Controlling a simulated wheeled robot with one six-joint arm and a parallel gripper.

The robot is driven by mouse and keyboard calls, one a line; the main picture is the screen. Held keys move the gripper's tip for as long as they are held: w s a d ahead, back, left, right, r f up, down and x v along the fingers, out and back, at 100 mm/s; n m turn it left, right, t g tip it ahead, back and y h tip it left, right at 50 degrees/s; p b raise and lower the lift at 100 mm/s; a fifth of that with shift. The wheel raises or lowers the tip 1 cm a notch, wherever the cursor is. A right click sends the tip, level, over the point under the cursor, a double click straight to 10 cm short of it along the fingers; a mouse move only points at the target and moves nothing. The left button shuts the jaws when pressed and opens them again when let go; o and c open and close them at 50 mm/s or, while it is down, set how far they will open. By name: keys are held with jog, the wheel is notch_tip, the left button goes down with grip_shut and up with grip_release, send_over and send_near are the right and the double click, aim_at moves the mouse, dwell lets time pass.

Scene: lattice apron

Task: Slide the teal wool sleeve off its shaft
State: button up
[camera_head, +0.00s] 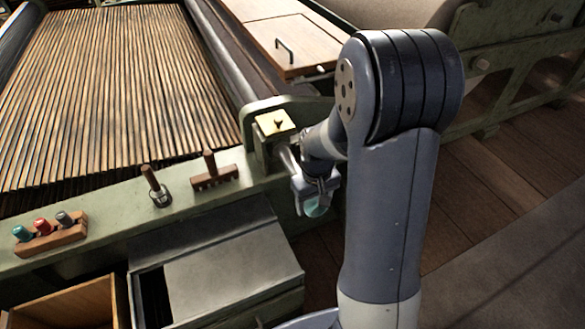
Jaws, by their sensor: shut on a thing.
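My gripper (316,197) is small in view, at the right end of the green machine's front rail. It is shut on the teal wool sleeve (316,209), of which a small patch shows below the jaws. A short piece of pale metal shaft (287,158) shows between the block with the brass-coloured cap and my wrist. My wrist and jaws hide most of the sleeve and the shaft's outer end. I cannot tell whether the sleeve is still around the shaft.
A brass-capped block (274,124) stands just left of my wrist. Along the rail (105,218) are a wooden-handled brush (211,172), a spindle (156,188) and a rack of coloured spools (50,234). A grey box (235,268) and an open wooden crate (72,306) sit below. The slatted lattice (110,80) lies behind.

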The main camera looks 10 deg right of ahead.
jog(key=s+r+p, duration=0.1)
jog(key=s, duration=0.1)
jog(key=s+r+p, duration=0.1)
jog(key=s+r, duration=0.1)
jog(key=shift+d, duration=0.4)
dwell(0.5)
